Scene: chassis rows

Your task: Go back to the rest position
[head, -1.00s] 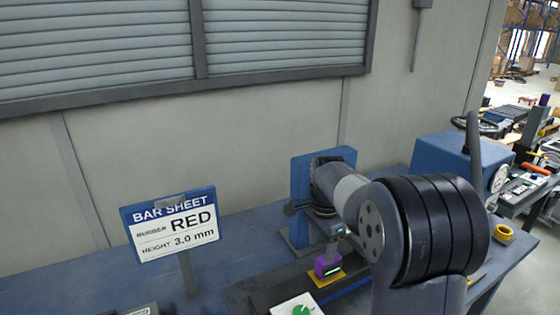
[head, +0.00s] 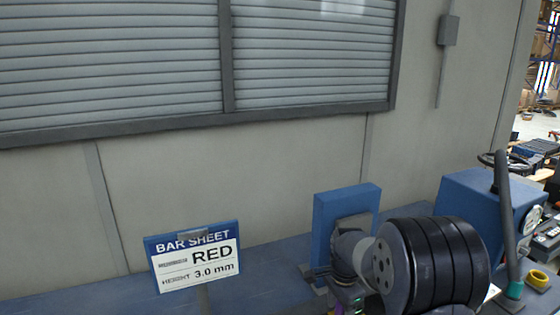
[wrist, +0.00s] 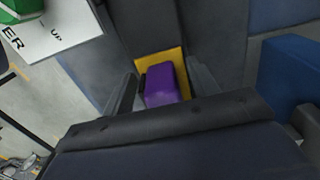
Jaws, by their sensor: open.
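In the wrist view my gripper (wrist: 161,80) has its two fingers spread, one on each side of a purple block (wrist: 162,85). The block is on a yellow plate (wrist: 174,54); I cannot tell whether a finger touches it. In the head view my arm is at the lower right, and its dark ribbed joint hides most of the gripper. Only a sliver of purple shows below the arm there.
A bar sheet sign reading RED, 3.0 mm (head: 198,266) stands left of the arm. A blue upright block (head: 340,222) is just behind the arm. A blue machine box (head: 470,220) stands to the right. The wall behind has a shutter (head: 110,65).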

